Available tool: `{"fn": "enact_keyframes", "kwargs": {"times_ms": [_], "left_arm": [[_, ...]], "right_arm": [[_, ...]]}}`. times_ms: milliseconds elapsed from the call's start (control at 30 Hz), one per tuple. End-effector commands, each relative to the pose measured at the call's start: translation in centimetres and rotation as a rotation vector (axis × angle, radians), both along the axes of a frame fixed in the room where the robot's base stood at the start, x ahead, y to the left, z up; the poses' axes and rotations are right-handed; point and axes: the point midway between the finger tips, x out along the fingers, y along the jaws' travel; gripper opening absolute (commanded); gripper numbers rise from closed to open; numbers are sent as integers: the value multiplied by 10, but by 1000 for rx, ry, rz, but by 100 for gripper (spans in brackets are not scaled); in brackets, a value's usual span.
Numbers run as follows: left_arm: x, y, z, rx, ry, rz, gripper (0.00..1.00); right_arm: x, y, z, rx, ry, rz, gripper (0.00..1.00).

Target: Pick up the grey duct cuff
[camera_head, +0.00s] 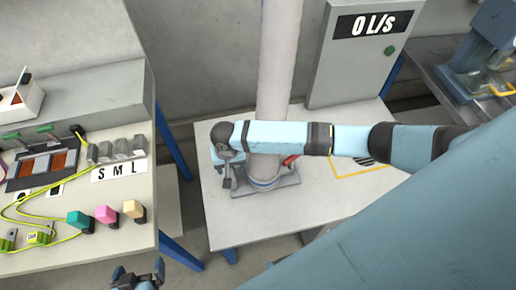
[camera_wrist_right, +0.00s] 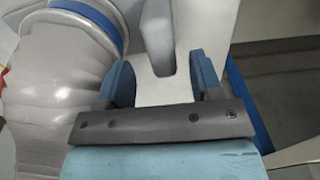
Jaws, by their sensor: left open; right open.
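The grey duct (camera_head: 280,60) comes down vertically to a grey base plate (camera_head: 287,190) on the white table. Its lower end, which looks like the cuff (camera_head: 264,168), has a blue ring near the plate and is partly hidden by my right arm. In the right wrist view the ribbed grey cuff (camera_wrist_right: 62,85) is at the left, with its blue ring above. My right gripper (camera_head: 226,160) is left of the cuff; in the wrist view (camera_wrist_right: 163,75) its fingers are apart and the cuff is outside them. My left gripper (camera_head: 138,276) is open at the bottom edge.
A left bench (camera_head: 60,262) holds coloured plugs, cables and an S M L block (camera_head: 117,150). The white table (camera_head: 236,228) is clear in front of the base plate.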

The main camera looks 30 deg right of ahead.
Motion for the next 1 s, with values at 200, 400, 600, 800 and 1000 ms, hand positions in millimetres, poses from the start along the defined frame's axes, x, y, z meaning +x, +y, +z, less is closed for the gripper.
{"fn": "enact_keyframes", "kwargs": {"times_ms": [200, 400, 600, 800, 1000], "left_arm": [[1, 0, -2, -2, 1, 3, 100], [2, 0, -4, -4, 5, 5, 100], [2, 0, -2, -5, 3, 5, 100], [3, 0, -2, -6, 1, 5, 100], [2, 0, -2, -6, 1, 5, 100]], "right_arm": [[-1, 2, -27, -2, 1, 0, 60], [-2, 3, -50, -1, 0, 1, 60], [-2, 3, -52, 1, -1, 1, 60], [-2, 3, -52, 0, -1, 1, 27], [-2, 3, -52, 0, -1, 1, 0]]}}
